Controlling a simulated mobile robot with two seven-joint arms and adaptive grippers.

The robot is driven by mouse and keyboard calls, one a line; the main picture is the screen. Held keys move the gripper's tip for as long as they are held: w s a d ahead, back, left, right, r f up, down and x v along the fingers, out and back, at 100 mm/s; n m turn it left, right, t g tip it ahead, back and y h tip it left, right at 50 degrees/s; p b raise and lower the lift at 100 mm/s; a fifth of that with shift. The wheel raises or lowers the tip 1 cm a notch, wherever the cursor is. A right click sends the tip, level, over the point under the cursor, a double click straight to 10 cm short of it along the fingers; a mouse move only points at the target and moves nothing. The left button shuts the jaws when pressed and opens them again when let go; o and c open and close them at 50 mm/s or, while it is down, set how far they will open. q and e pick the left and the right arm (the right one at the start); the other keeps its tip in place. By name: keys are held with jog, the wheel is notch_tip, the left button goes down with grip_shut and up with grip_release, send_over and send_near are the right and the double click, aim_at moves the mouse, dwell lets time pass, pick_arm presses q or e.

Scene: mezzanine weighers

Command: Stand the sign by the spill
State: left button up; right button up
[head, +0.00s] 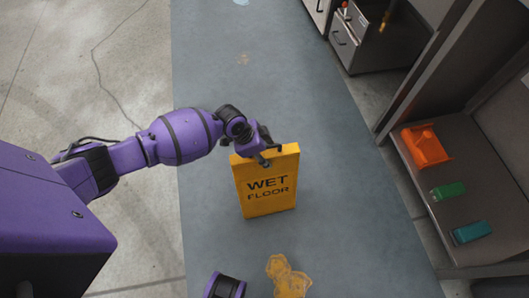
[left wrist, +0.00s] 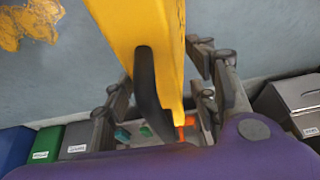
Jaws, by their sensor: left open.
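The yellow sign (head: 267,184), lettered WET FLOOR, stands upright on the blue-grey floor strip. My left gripper (head: 267,156) is at the sign's top edge, with its jaws open. In the left wrist view the sign (left wrist: 172,30) and its black handle (left wrist: 146,80) lie between the open fingers, and a gap shows on each side. The yellow-orange spill (head: 287,277) lies on the floor below the sign in the head view, a short way off. It also shows at the upper left of the left wrist view (left wrist: 30,22). My right gripper is not in view.
A grey bench (head: 465,245) on the right holds an orange bin (head: 426,146), a green item (head: 448,191) and a teal item (head: 471,232). A drawer cabinet (head: 344,42) stands at the top. The strip around the sign is clear.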

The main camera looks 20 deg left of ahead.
pick_arm(q)
jog(key=shift+r, duration=0.25)
jog(key=p+v, duration=0.3)
jog(key=v, duration=0.7)
jog(key=shift+a+r, duration=0.2)
jog(key=shift+r, duration=0.1)
jog(key=shift+s+a+r+p, duration=0.15)
jog(key=shift+s+r+p, duration=0.1)
jog(key=shift+r+p, duration=0.15)
